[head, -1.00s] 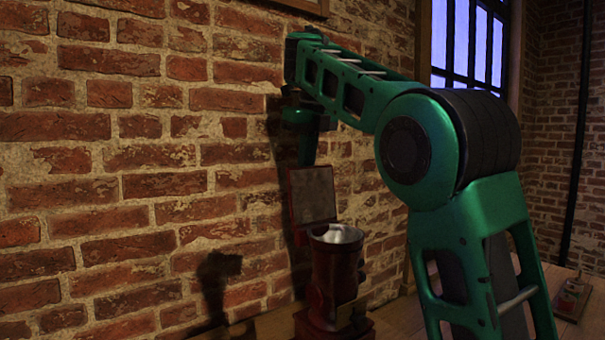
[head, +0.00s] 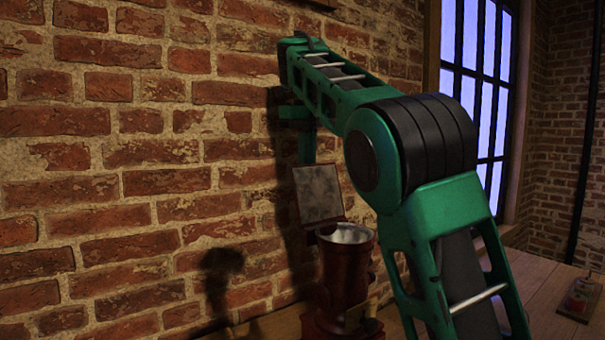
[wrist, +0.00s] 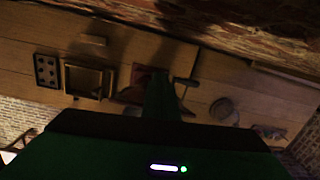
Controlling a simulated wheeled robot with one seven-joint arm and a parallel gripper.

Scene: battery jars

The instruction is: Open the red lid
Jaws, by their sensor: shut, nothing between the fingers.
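The red lid (head: 319,194) stands raised and tilted back at the rear of the dark red jar (head: 346,275) in the head view. Its pale inner face shows, and the jar's bright metal mouth is uncovered. My gripper (head: 306,158) points down just behind and above the lid's top edge. Its tips are partly hidden by the lid, so I cannot tell whether they touch it. In the wrist view my green gripper (wrist: 160,92) reads as one shut finger shape with nothing held, and it hides much of what lies beneath.
A brick wall (head: 120,190) stands close behind the jar and gripper. In the wrist view, a square frame (wrist: 68,80), a dark plate with holes (wrist: 46,71) and a round object (wrist: 222,109) rest on the wooden table. A small device (head: 580,298) sits at the table's right.

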